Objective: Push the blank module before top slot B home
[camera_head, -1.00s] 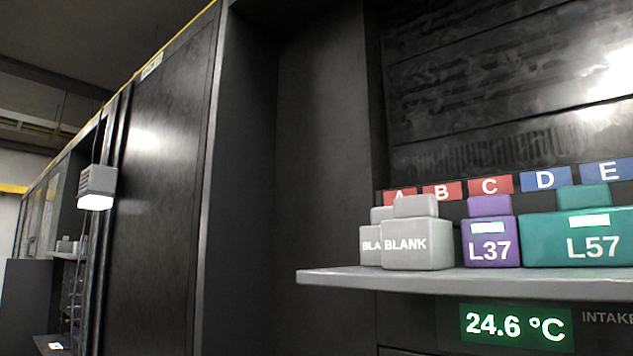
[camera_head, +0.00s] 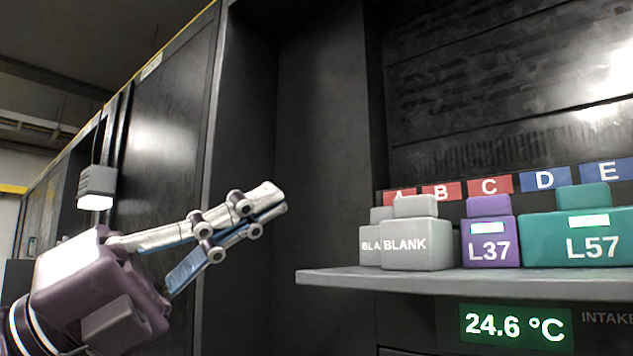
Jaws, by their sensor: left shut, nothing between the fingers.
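The grey blank module (camera_head: 415,244) marked BLANK stands on the shelf below the red B label (camera_head: 441,191). It sits nearer the front than a second grey module (camera_head: 371,246), partly hidden behind it at the left, below the A label (camera_head: 399,195). My left gripper (camera_head: 279,200) is shut and empty. It is in the air left of the blank module, apart from it, with its fingers pointing right and slightly up. My right gripper is not in view.
The shelf (camera_head: 340,279) carries a purple module L37 (camera_head: 489,243) right of the blank one and a wide teal module L57 (camera_head: 590,248) further right. A temperature display (camera_head: 515,325) is below. A dark cabinet side (camera_head: 325,130) stands left of the slots. A lamp (camera_head: 96,187) hangs at the left.

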